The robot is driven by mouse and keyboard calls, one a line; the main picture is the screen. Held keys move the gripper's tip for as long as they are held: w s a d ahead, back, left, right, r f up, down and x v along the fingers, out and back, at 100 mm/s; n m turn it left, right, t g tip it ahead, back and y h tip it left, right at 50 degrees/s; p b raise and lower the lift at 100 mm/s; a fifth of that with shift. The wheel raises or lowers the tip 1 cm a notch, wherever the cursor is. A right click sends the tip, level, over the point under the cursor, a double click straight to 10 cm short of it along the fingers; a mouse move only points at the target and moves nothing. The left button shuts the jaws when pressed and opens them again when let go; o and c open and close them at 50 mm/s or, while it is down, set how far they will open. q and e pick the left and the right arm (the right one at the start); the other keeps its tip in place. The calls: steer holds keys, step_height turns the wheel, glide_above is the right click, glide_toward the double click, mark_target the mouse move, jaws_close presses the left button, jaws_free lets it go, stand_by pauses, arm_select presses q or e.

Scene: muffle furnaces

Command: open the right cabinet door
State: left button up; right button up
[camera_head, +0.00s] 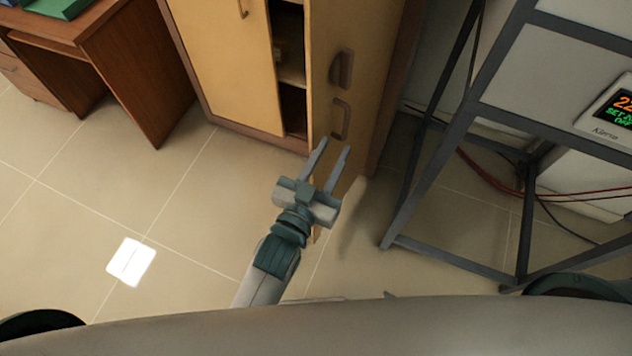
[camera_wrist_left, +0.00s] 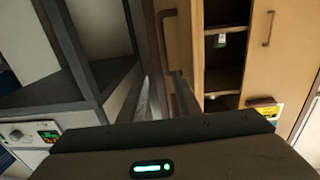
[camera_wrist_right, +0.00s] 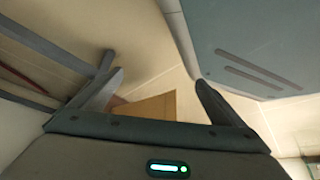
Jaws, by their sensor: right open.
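The right cabinet door (camera_head: 370,55) is light wood and stands ajar, with dark shelves showing in the gap beside it. It carries two dark handle shapes, the lower one a bar handle (camera_head: 340,118). My left gripper (camera_head: 334,145) is open, its fingers apart and pointing at the door just below that handle. In the left wrist view, a handle (camera_wrist_left: 166,35) on the door (camera_wrist_left: 183,35) shows just beyond the fingertips (camera_wrist_left: 164,76); I cannot tell whether they touch. My right gripper (camera_wrist_right: 160,78) is open and empty over the floor in the right wrist view.
The left cabinet door (camera_head: 225,65) has its own handle (camera_head: 242,8). A grey metal frame (camera_head: 445,150) with a display unit (camera_head: 612,110) stands to the right. A brown desk (camera_head: 130,65) stands at the left. Tiled floor (camera_head: 190,210) is clear in front of the cabinet.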

arm_select(q)
steer(key=b+v, duration=0.1)
steer(key=v, duration=0.6)
steer(key=shift+s+a, duration=0.2)
steer(key=shift+s, duration=0.1)
arm_select(e)
steer(key=shift+t+y, duration=0.3)
steer(key=shift+t, duration=0.5)
steer(key=shift+w+a+r, duration=0.35)
steer(key=shift+w+a, duration=0.1)
steer(key=shift+w, duration=0.3)
steer(key=shift+w+a+r, duration=0.4)
steer(key=shift+w, duration=0.4)
steer(key=shift+w+a+r, duration=0.35)
steer(key=shift+w+a, duration=0.1)
steer(key=shift+w, duration=0.3)
arm_select(q)
steer(key=shift+r, duration=0.1)
arm_select(e)
steer(key=shift+s, duration=0.1)
